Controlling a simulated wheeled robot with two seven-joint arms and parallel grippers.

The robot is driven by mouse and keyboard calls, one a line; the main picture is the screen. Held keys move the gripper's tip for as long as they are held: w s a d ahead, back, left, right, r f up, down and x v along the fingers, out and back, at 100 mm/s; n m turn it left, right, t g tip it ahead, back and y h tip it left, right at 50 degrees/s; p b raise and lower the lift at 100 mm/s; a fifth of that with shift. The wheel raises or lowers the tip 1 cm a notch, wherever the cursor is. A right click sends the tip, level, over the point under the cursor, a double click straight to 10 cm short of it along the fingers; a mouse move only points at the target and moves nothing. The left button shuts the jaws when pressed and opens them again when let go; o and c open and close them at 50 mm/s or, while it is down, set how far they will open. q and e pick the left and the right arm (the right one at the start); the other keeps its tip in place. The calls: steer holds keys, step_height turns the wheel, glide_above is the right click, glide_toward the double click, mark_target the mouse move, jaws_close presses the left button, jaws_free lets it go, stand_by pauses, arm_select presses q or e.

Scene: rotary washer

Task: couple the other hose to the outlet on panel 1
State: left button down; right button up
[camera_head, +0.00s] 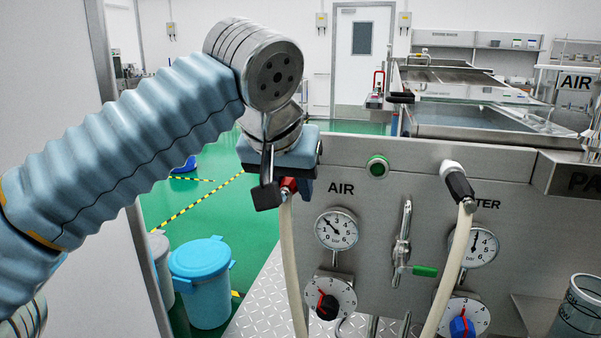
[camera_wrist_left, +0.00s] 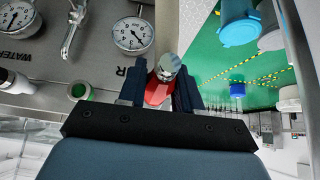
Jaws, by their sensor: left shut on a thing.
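My left gripper (camera_head: 279,192) is shut on the red hose coupling (camera_head: 289,185), whose pale hose hangs down in front of the panel (camera_head: 400,220). In the left wrist view, the fingers (camera_wrist_left: 160,92) hold the red coupling (camera_wrist_left: 157,92) with its metal end (camera_wrist_left: 168,66) showing. The coupling is left of the AIR label, near the panel's left end. A bare green-ringed fitting (camera_head: 377,167) sits right of that label; it also shows in the left wrist view (camera_wrist_left: 79,90). A second pale hose (camera_head: 452,260) with a black coupling (camera_head: 459,186) is at the WATER position. My right gripper is out of view.
The panel carries an AIR gauge (camera_head: 337,229), a WATER gauge (camera_head: 480,247), a lever valve (camera_head: 402,243) with a green tip, and two regulator knobs (camera_head: 328,299). A clear cylinder (camera_head: 578,312) is at lower right.

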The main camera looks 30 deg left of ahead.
arm_select(q)
steer(key=s, duration=0.2)
steer(key=s+d, duration=0.1)
steer(key=s, duration=0.1)
steer(key=shift+s, duration=0.15)
stand_by(0.4)
steer(key=shift+w+d, duration=0.25)
steer(key=shift+d, duration=0.75)
steer(key=shift+w+d, duration=0.2)
steer(key=shift+d, duration=0.8)
steer(key=shift+w+d+p, duration=0.25)
steer(key=shift+d+p, duration=0.2)
steer(key=shift+d, duration=0.55)
steer(key=shift+w+d+p, duration=0.2)
steer(key=shift+d+p, duration=0.2)
steer(key=shift+d, duration=0.55)
